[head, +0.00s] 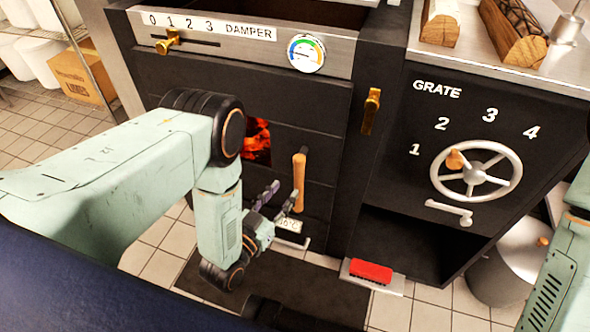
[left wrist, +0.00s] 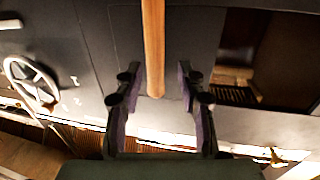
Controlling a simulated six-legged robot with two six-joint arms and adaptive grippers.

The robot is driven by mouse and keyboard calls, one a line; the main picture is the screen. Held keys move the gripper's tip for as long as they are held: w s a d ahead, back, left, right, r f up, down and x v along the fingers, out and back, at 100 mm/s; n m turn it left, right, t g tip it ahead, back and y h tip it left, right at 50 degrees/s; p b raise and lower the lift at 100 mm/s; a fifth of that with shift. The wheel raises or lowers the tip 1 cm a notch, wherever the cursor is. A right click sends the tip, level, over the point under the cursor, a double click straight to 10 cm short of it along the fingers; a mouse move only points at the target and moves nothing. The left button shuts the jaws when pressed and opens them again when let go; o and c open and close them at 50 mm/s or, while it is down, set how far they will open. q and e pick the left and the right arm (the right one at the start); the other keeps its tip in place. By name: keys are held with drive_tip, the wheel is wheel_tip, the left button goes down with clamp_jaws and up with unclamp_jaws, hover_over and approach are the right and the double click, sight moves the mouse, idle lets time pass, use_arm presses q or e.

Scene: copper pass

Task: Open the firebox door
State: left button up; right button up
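The firebox door (head: 320,165) is a dark panel on the stove front, with a glowing orange window (head: 257,142). It looks closed. Its upright wooden handle (head: 299,180) is to the right of the window. My left gripper (head: 284,197) is at the handle's lower part. In the left wrist view, the open fingers of my left gripper (left wrist: 160,80) stand on either side of the wooden handle (left wrist: 153,45), with gaps on both sides. The door's window (left wrist: 265,60) is dark in that view. My right gripper is out of view.
A brass latch (head: 371,110) is on the post right of the door. A damper slider (head: 168,41) is above. A grate handwheel (head: 477,171) is at the right. A red brush-like block (head: 371,272) lies low in front. Tiled floor shows at the left.

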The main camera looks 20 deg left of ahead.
sight(298, 177)
use_arm(q)
drive_tip(key=shift+w+d+r+b, duration=0.5)
drive_tip(key=shift+w+d, duration=0.25)
drive_tip(key=shift+w, duration=0.05)
drive_tip(key=x, duration=0.2)
drive_tip(key=b+x, duration=0.1)
drive_tip(key=x, duration=0.1)
drive_tip(key=shift+a+f, duration=0.2)
drive_tip(key=shift+f, duration=0.1)
drive_tip(key=shift+w+d+r, duration=0.25)
drive_tip(key=shift+w, duration=0.3)
drive_tip(key=shift+w+a+f, duration=0.1)
drive_tip(key=shift+w+f, duration=0.05)
drive_tip(key=shift+w, duration=0.05)
drive_tip(key=shift+s, duration=0.15)
drive_tip(key=c, duration=0.3)
clamp_jaws()
